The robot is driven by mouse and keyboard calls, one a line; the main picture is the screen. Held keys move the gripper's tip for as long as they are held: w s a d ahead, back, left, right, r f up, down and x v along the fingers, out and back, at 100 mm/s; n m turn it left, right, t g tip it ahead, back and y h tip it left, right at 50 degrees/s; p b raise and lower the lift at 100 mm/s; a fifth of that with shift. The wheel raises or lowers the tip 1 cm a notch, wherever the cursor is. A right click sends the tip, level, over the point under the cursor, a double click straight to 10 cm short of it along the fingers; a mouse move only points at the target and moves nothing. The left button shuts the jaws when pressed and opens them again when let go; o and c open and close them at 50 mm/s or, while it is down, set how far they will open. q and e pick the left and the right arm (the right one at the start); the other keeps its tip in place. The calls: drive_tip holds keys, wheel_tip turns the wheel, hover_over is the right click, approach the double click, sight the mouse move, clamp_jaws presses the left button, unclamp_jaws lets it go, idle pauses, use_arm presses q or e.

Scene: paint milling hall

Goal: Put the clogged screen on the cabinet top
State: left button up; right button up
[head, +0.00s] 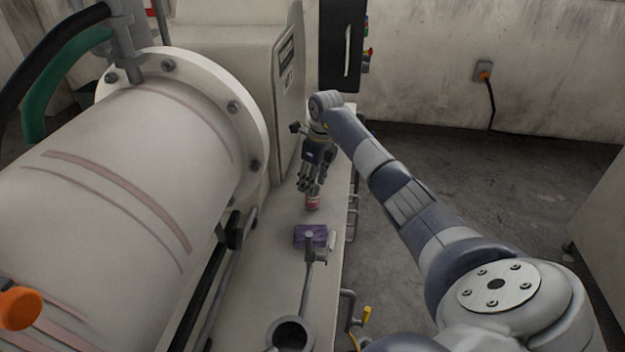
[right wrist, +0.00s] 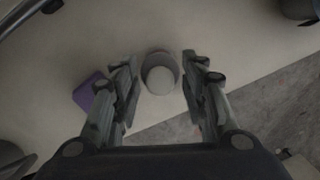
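A small red can-like cylinder with a pale band (head: 313,202) stands upright on the long cream ledge (head: 275,262) beside the mill drum. I cannot tell for certain whether it is the clogged screen. My right gripper (head: 309,187) points down just above and around its upper part. In the right wrist view the cylinder's round pale top (right wrist: 160,80) lies between my spread fingers, with a gap on both sides. My left gripper is not in view. No cabinet top is clearly recognisable.
A purple block (head: 311,236) lies on the ledge in front of the cylinder, with a long-handled ladle-like tool (head: 307,275) nearer. The big mill drum (head: 130,190) bounds the left. A pale box-like unit (head: 602,205) stands at the right edge. Open floor (head: 480,190) lies between.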

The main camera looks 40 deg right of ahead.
sight(318, 191)
drive_tip(key=shift+r, duration=0.25)
wheel_tip(318, 191, up, 12)
drive_tip(key=s+b, duration=0.1)
drive_tip(key=shift+s+d+f, duration=0.15)
drive_tip(key=shift+s+d, duration=0.05)
drive_tip(key=shift+s, duration=0.2)
